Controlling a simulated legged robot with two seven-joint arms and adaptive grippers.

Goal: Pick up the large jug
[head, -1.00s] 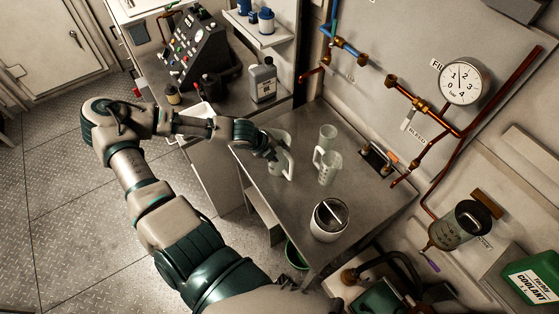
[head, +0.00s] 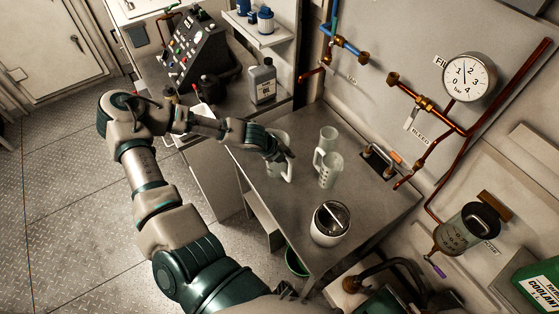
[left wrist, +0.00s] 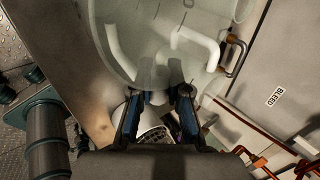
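A pale translucent jug (head: 286,173) with a white handle stands on the metal table beside my left gripper (head: 275,152), which partly hides it. A second pale jug with a handle (head: 328,172) stands to its right, with a plain pale beaker (head: 328,136) behind it. I take the jug at the gripper as the large jug. In the left wrist view a large translucent vessel (left wrist: 155,22) fills the top, just beyond the gripper (left wrist: 159,96). The two fingers stand apart there, and I see no clear grip. My right gripper is not in view.
A white pot with a dark opening (head: 331,223) stands near the table's front. A grey bottle (head: 262,81) stands on the counter behind. Copper pipes and a pressure gauge (head: 469,77) line the right wall. The table's middle (head: 295,198) is clear.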

